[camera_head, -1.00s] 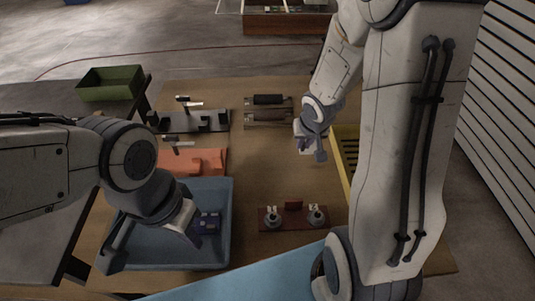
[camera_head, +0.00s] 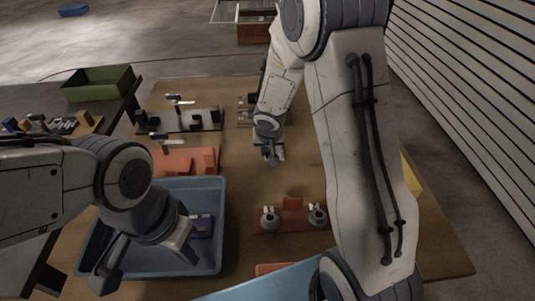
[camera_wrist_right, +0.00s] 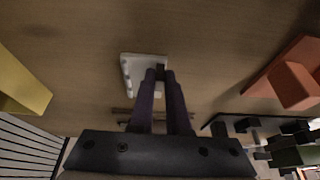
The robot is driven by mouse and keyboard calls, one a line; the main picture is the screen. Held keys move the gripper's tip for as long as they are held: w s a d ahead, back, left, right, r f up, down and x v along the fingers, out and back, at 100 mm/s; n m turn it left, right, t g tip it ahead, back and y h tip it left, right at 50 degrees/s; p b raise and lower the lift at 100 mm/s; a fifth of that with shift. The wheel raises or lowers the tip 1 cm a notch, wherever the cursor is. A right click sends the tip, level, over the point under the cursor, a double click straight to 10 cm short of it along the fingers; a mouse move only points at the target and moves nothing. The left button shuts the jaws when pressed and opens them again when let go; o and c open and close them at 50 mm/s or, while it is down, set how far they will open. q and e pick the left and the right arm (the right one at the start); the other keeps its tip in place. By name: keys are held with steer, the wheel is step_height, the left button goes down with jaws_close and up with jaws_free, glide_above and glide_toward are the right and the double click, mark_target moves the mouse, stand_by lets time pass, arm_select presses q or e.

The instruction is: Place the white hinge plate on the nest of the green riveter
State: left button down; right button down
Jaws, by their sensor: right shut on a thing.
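The white hinge plate (camera_wrist_right: 130,75) is at the fingertips of my right gripper (camera_wrist_right: 160,78) in the right wrist view, above the brown table. My right gripper is shut on it, and the fingers cover part of the plate. In the head view my right gripper (camera_head: 273,157) hangs over the middle of the table, and the plate is hard to make out there. My left gripper (camera_head: 145,265) has its fingers wide apart over the blue tray (camera_head: 222,205). I cannot identify the green riveter or its nest with certainty.
A black fixture (camera_head: 190,122) with light-handled clamps and an orange fixture (camera_head: 178,160) stand left of my right gripper. A dark red fixture (camera_head: 292,222) with two knobs stands nearer. A green bin (camera_head: 98,84) stands at the back left. A yellow container (camera_head: 411,176) is at the right.

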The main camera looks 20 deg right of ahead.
steer(key=shift+r, duration=0.1)
steer(key=c, duration=0.9)
jaws_free()
